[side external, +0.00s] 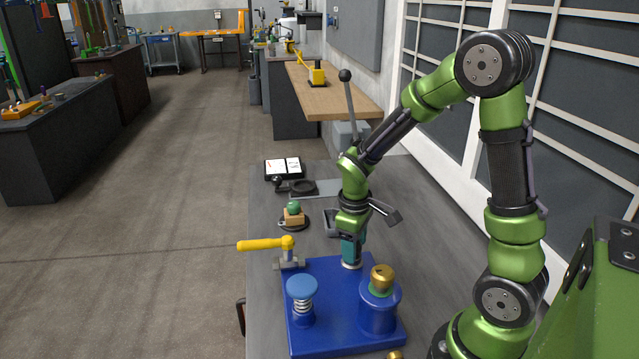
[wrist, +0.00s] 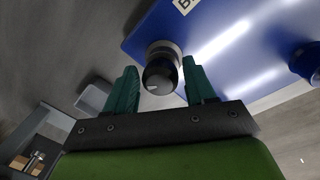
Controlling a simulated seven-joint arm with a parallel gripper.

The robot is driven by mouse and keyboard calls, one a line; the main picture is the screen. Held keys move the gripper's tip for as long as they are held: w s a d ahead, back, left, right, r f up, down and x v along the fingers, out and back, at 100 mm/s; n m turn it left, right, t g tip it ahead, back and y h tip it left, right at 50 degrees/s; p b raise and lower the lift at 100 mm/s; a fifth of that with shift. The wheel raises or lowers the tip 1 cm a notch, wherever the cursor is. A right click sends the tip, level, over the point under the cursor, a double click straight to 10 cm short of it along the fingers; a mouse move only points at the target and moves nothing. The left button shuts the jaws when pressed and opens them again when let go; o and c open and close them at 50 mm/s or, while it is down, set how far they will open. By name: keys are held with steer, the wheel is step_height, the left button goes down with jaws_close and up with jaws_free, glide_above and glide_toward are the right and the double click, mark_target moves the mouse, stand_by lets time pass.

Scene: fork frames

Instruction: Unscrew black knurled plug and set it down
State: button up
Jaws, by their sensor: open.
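The black plug (wrist: 160,79) shows in the wrist view as a dark, shiny round cap on a pale metal collar (wrist: 163,48). It is at the edge of the blue base plate (wrist: 235,35). My gripper (wrist: 159,78) is open, with one teal finger on each side of the plug and a visible gap on both sides. In the side view my gripper (side external: 352,252) points down over the back of the blue plate (side external: 335,335). The plug is hidden by the fingers there, and only the pale collar (side external: 352,265) shows below them.
A yellow-handled valve (side external: 265,244) stands at the plate's back left. A blue knob on a spring (side external: 302,287) and a blue cylinder with a brass knob (side external: 381,280) stand nearer the front. A green-topped part (side external: 293,212) sits behind. The grey bench (side external: 262,285) is clear at left.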

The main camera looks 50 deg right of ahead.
steer(key=shift+m, duration=0.6)
steer(key=shift+m, duration=0.9)
steer(key=c, duration=0.6)
steer(key=shift+o, duration=0.2)
steer(key=shift+n, duration=0.9)
steer(key=shift+n, duration=0.9)
